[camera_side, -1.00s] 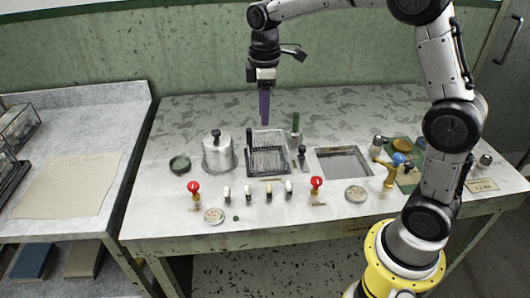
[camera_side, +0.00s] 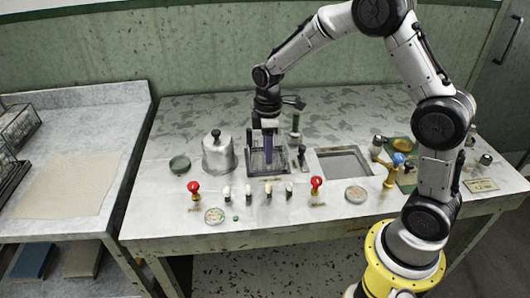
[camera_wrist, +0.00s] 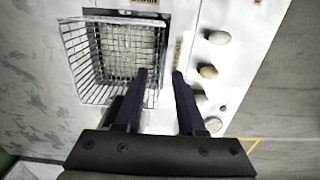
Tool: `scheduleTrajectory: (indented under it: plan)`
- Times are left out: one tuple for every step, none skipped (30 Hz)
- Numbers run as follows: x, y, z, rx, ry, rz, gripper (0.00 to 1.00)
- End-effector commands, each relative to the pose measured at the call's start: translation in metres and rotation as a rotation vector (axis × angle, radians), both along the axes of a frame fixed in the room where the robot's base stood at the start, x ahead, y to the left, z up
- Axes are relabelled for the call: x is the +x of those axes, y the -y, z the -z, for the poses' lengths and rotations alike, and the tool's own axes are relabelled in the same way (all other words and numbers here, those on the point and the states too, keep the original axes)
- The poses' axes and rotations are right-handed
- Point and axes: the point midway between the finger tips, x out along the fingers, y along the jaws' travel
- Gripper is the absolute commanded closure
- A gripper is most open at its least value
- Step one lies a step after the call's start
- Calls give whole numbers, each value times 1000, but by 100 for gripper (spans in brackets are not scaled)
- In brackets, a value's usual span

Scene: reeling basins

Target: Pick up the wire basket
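The wire basket (camera_side: 254,166) is a rectangular mesh of thin metal wire, set at the middle of the grey worktop. In the wrist view, the basket (camera_wrist: 88,62) fills the upper left. My gripper (camera_wrist: 159,74) is open, with two dark purple fingers spread apart. In the wrist view, one finger overlaps the mesh and the other lies just outside its right-hand rim. In the side view, the gripper (camera_side: 268,156) is low over the basket and hides part of it. I cannot tell whether the fingers touch the wire.
A lidded metal pot (camera_side: 218,156) stands left of the basket, and an empty rectangular basin (camera_side: 343,162) lies to its right. A green bottle (camera_side: 295,126) stands behind. Several small knobs and two red-topped valves (camera_side: 194,187) (camera_side: 316,183) line the front. The back of the worktop is mostly clear.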

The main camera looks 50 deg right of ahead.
Motion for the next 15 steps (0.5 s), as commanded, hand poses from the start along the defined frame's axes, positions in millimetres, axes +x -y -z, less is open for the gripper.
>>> scheduleTrajectory:
  plan:
    - [0, 0, 7, 0, -3, 0, 61]
    - [0, 0, 10, 0, -3, -1, 61]
    - [0, 0, 13, 0, -1, -1, 61]
    - [0, 0, 14, 0, -1, -1, 61]
    - [0, 0, 16, 0, -1, -1, 61]
    - [0, 0, 16, 0, 0, -1, 61]
    - [0, -1, 17, 0, 0, -1, 61]
    - [0, 0, 17, 0, 0, -1, 61]
    - [0, -1, 17, 0, 0, -1, 61]
    - [0, -1, 16, 0, 0, -1, 61]
    - [0, -1, 16, 0, 0, -1, 61]
    - [0, -1, 16, 0, 0, -1, 61]
    - [0, -1, 16, 0, 0, -1, 67]
    - [0, -1, 16, 0, 0, -1, 72]
    - [0, -1, 16, 0, 0, -1, 79]
